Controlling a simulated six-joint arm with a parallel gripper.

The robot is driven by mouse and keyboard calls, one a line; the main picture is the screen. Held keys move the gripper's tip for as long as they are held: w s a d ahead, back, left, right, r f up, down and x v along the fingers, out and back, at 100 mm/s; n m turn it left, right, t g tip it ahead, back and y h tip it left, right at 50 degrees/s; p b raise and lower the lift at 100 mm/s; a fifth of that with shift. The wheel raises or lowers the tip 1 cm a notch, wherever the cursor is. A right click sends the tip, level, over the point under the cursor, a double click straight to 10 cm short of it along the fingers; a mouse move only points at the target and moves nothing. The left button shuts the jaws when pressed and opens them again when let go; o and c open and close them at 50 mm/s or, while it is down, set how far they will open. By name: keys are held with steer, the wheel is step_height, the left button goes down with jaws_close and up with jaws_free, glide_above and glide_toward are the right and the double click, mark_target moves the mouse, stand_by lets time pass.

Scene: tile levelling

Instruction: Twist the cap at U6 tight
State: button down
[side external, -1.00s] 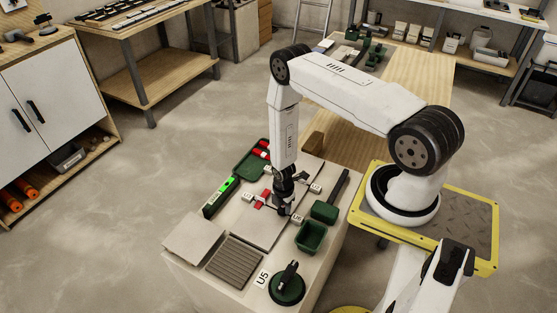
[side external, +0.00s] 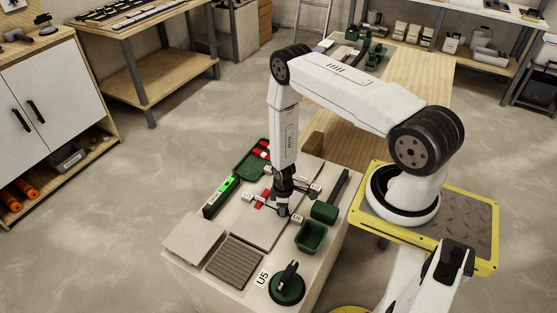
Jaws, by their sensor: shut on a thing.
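My gripper (side external: 283,210) points straight down over the joint between the grey tiles on the pale workbench. It is shut low at tile level, on what appears to be the cap; the jaws hide the cap itself. A small white label (side external: 297,218) stands just right of the jaws, its text too small to read surely. A red cap (side external: 262,198) sits apart on the joint to the left of my gripper, beside another small label (side external: 248,197). The large grey tile (side external: 252,222) lies around and below the jaws.
A green tray (side external: 245,163) with red pieces lies behind. A level with a lit green face (side external: 220,197) lies left. A green bin (side external: 311,236), a green-headed mallet (side external: 325,211) and a suction lifter (side external: 287,287) by the U5 label stand right and in front.

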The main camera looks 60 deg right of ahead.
steer(key=m, duration=1.4)
steer(key=shift+m, duration=0.3)
steer(key=m, duration=0.3)
steer(key=shift+m, duration=0.3)
steer(key=m, duration=0.3)
steer(key=shift+m, duration=0.3)
steer(key=m, duration=0.6)
steer(key=shift+m, duration=0.3)
